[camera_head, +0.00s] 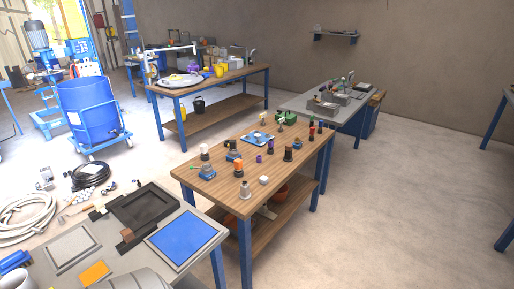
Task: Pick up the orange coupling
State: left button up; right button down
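A small orange and dark cylindrical part (238,167) stands on the near wooden workbench (222,190), left of its middle; it looks like the orange coupling, but it is too small to be sure. A flat orange piece (95,272) lies on the grey table (195,262) at the lower left. Neither of my grippers is in view.
A blue drum (88,108) stands at the left. The floor at the right (410,210) is clear.

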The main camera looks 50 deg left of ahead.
aim_at(238, 163)
jog(key=i, duration=0.15)
jog(key=u, duration=1.2)
